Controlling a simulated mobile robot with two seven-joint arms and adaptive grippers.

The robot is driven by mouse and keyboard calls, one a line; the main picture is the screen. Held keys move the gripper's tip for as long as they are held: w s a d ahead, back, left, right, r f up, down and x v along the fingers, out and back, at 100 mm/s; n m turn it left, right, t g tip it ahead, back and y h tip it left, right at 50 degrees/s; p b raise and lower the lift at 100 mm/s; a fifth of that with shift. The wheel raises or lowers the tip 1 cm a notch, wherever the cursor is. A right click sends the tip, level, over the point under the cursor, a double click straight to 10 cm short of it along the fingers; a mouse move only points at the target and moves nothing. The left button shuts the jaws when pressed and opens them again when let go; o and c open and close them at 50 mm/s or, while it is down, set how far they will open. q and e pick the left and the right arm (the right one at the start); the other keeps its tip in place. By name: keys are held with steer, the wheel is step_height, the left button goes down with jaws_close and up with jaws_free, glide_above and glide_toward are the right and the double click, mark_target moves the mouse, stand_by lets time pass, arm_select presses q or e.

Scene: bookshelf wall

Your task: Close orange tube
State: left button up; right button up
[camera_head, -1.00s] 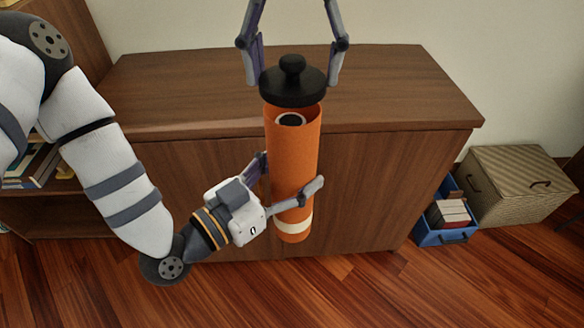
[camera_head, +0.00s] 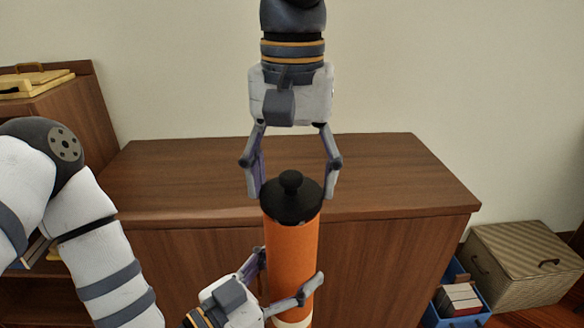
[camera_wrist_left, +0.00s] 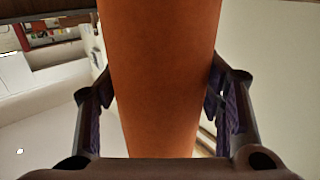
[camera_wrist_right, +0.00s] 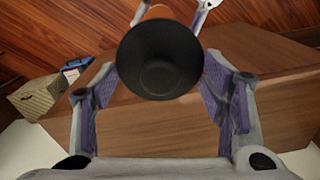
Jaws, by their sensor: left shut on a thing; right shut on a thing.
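The orange tube (camera_head: 290,245) stands upright in front of the wooden cabinet. My left gripper (camera_head: 286,276) is shut around its lower part; the tube fills the space between the fingers in the left wrist view (camera_wrist_left: 162,80). A black lid (camera_head: 291,200) with a round knob sits at the tube's mouth, with no gap showing from the head. My right gripper (camera_head: 291,186) comes from above and is shut on the lid, one finger on each side. In the right wrist view the lid (camera_wrist_right: 158,62) hides most of the tube. The tube's inside is hidden.
The wooden cabinet (camera_head: 390,180) has a bare top behind the tube. A wicker box (camera_head: 525,262) and a blue bin (camera_head: 458,300) with books stand on the floor at right. A shelf (camera_head: 75,112) with a yellow case (camera_head: 35,80) is at left.

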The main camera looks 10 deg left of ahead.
steer(key=shift+f, duration=0.6)
stand_by(0.4)
steer(key=o, duration=1)
steer(key=shift+r, duration=0.1)
step_height(320, 180, up, 12)
steer(key=shift+f, duration=0.1)
